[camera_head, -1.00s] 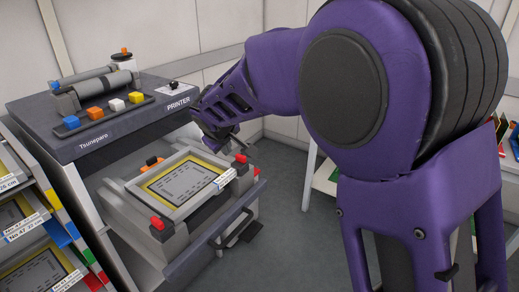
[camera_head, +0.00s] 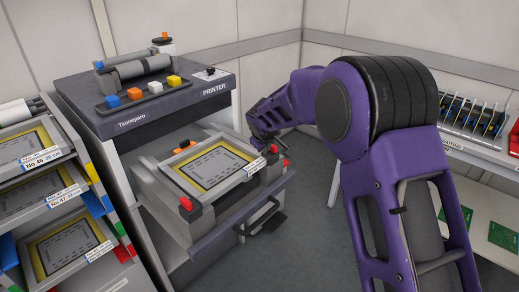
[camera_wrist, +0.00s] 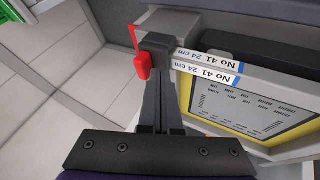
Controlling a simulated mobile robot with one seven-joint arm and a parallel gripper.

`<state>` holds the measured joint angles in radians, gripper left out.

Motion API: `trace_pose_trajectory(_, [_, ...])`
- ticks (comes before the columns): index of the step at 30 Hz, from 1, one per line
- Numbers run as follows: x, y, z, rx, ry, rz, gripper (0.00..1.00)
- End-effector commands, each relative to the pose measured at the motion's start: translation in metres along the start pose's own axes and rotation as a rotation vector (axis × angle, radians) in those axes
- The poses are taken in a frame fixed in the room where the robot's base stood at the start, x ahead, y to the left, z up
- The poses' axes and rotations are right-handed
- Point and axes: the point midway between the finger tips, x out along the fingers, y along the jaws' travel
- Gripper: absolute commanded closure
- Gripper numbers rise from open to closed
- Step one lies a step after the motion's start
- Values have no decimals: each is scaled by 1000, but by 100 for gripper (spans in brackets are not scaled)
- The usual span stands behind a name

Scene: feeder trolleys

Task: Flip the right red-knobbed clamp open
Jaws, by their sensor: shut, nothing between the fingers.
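The printer's pull-out holder carries a framed stencil (camera_head: 212,163) with a yellow border. The right red-knobbed clamp (camera_head: 273,149) is at the holder's right end, and its red knob shows in the wrist view (camera_wrist: 141,66). The left red-knobbed clamp (camera_head: 185,204) is at the near left corner. My gripper (camera_head: 268,143) is shut and empty at the right clamp. In the wrist view my fingertips (camera_wrist: 157,45) overlap the knob's right side; I cannot tell whether they touch. The fingers partly hide the clamp.
The printer top (camera_head: 150,110) holds coloured buttons and a roller behind the holder. A trolley of framed stencils (camera_head: 70,240) stands at the left. A white shelf (camera_head: 470,150) with boards is at the right. Open floor lies between.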

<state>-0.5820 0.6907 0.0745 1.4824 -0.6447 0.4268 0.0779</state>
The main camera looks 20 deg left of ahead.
Motion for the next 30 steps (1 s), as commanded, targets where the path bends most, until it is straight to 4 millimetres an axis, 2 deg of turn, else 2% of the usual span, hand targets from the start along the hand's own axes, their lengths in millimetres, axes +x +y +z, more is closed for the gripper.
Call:
trace_pose_trajectory(14, [3, 6, 0, -1, 0, -1, 100])
trace_pose_trajectory(23, [19, 40, 0, 2, -1, 0, 100])
trace_pose_trajectory(30, [22, 42, 1, 0, -1, 3, 100])
